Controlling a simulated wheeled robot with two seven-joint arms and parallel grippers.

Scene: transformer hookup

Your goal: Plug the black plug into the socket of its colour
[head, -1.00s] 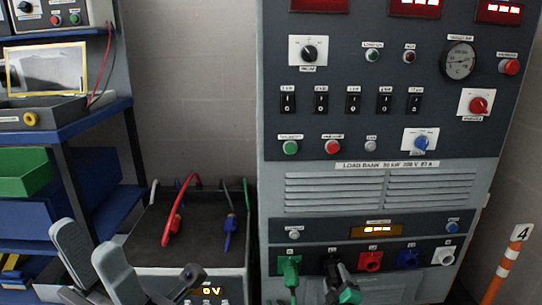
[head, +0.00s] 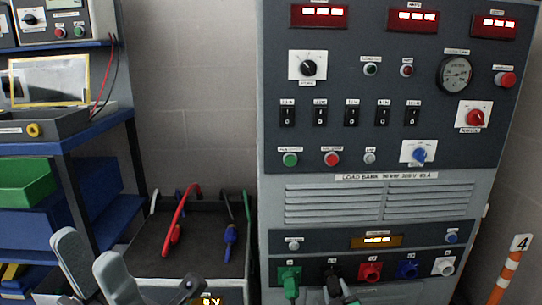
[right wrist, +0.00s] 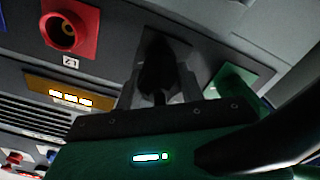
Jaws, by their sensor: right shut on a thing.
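The black plug (right wrist: 158,72) is between the fingers of my right gripper (right wrist: 155,88), which is shut on it. It points at the black socket (head: 330,268) on the load bank's lower row. In the head view the plug and my right gripper (head: 335,291) overlap the socket at the bottom edge. The plug hides the socket opening, so I cannot tell how deep it sits. My left gripper (head: 95,265) is open and empty at the lower left, away from the panel.
A green plug sits in the green socket (head: 290,272) just left of the black one. Red (head: 370,272), blue (head: 406,269) and white (head: 443,266) sockets lie to the right. A bin (head: 150,255) with red and blue plugs stands at left. A striped post (head: 505,275) stands at right.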

